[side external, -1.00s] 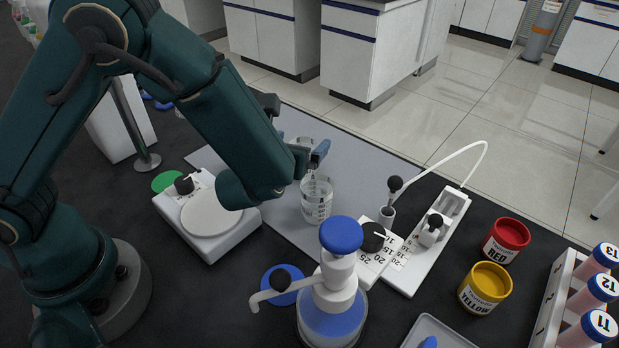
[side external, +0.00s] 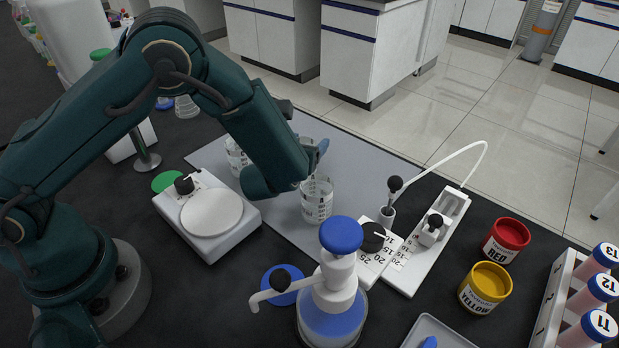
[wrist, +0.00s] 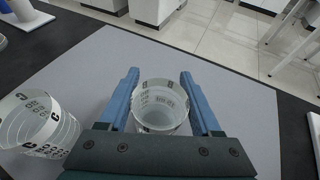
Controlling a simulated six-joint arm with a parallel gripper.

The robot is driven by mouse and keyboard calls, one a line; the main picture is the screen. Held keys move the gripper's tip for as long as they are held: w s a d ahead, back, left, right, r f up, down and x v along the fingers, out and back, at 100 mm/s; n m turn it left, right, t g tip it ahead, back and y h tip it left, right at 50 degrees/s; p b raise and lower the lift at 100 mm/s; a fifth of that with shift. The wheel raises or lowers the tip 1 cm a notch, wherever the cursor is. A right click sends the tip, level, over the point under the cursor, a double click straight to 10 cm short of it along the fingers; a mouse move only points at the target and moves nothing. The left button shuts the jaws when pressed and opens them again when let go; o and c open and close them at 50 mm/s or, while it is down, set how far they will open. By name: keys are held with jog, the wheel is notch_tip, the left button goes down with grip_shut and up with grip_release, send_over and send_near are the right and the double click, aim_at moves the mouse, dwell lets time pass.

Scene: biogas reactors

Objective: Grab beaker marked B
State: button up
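In the wrist view, a clear glass beaker (wrist: 161,108) stands between the two blue fingers of my gripper (wrist: 160,92). A second beaker, marked C (wrist: 38,122), stands to the left. In the side view, my gripper (side external: 318,152) is low over the mat, partly hiding a beaker behind it. Another beaker (side external: 317,203) stands just in front, and one (side external: 237,157) stands left, behind my arm.
The beakers stand on a grey mat (side external: 375,175). A white scale (side external: 211,213) is at left front. A blue-capped pump bottle (side external: 340,285) and a white stirrer-like device (side external: 428,240) stand in front and right. Red (side external: 506,241) and yellow (side external: 485,288) jars are further right.

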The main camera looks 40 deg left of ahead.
jog(key=c, duration=0.8)
